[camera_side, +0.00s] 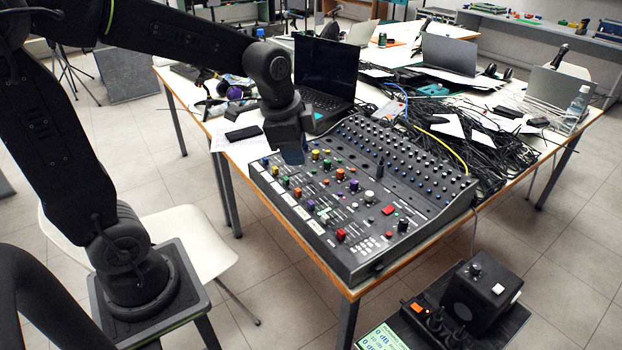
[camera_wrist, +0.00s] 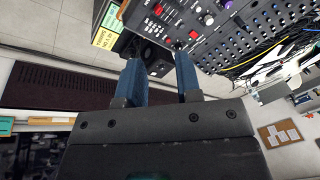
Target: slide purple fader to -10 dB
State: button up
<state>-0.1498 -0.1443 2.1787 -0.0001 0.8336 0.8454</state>
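The mixing console (camera_side: 350,262) lies on the table with a row of coloured fader caps along its left front. A round purple knob (camera_side: 354,185) is farther in on the panel. My gripper (camera_side: 293,155), with blue fingers, is above the console's far left corner, apart from the purple cap. In the wrist view my gripper (camera_wrist: 158,60) is open, with nothing between its fingers. The console (camera_wrist: 225,40) shows beyond them.
A laptop (camera_side: 326,68) stands close behind my gripper. Tangled black cables (camera_side: 480,150) cover the table right of the console. Tall knobs and coloured caps crowd the panel.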

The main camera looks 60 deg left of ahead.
jog(key=w+a+f+m+g, duration=0.2)
jog(key=w+a+f+m, duration=0.3)
jog(key=w+f, duration=0.25)
jog(key=m+g, duration=0.1)
jog(key=m, duration=0.4)
send_over(312, 202)
jog(key=shift+h, duration=0.3)
notch_tip(312, 202, down, 10)
jog(key=shift+s, duration=0.1)
notch_tip(312, 202, down, 8)
jog(key=shift+f, duration=0.15)
jog(key=shift+c, duration=0.2)
grip_shut()
